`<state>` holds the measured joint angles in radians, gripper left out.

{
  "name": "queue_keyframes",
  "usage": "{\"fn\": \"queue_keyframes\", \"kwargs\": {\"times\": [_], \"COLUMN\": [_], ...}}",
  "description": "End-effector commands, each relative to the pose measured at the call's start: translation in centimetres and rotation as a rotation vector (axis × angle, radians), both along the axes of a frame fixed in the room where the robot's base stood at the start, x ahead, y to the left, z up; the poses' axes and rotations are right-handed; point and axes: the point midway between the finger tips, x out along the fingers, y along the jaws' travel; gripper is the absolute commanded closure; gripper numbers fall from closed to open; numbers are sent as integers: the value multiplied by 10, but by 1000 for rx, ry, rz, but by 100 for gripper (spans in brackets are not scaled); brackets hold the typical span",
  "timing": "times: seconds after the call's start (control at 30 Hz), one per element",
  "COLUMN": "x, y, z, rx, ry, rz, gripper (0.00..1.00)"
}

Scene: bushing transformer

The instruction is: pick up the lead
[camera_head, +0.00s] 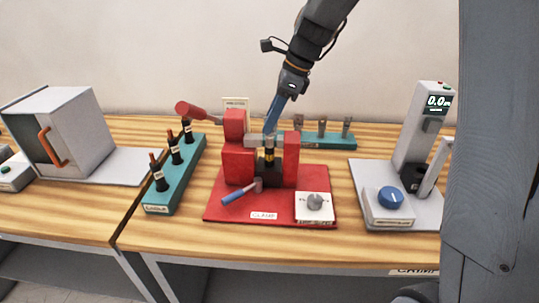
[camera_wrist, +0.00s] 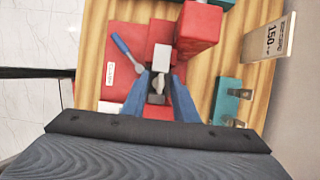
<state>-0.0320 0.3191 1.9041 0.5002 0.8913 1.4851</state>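Several black leads with reddish tips stand upright in a teal rack (camera_head: 174,180); one lead stands at its front end (camera_head: 158,178). Another black piece with a yellow band (camera_head: 269,158) stands in the red clamp (camera_head: 233,160), under its grey jaw. My gripper (camera_head: 269,132) points down over this clamp, its blue fingers close to the grey jaw. In the wrist view the fingers (camera_wrist: 160,84) are apart, with a pale metal tip (camera_wrist: 158,86) between them. A gap shows, so the gripper looks open. Its fingertips are partly hidden in the head view.
The clamp's red base (camera_head: 285,214) carries a blue-handled lever (camera_head: 240,193) and a grey knob (camera_head: 315,202). A teal rack with grey lugs (camera_head: 330,140) stands behind. A grey device with a display (camera_head: 418,130) is at right, a grey box (camera_head: 75,130) at left.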

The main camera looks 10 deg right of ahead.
Motion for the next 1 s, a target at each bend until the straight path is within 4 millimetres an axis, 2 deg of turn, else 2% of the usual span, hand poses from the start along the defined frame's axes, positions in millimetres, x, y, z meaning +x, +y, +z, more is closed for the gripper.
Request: {"fn": "queue_keyframes", "kwargs": {"times": [0.1,0.33,0.47,0.5,1.0], "x": [0,1,0,1,1], "y": [4,4,4,4,4], "z": [-7,-8,-8,-8,-7], "rx": [0,0,0,0,0], "ry": [-1,-1,-2,-2,-2], "rz": [2,3,2,2,2], "gripper": [73,75,97,100,100]}}
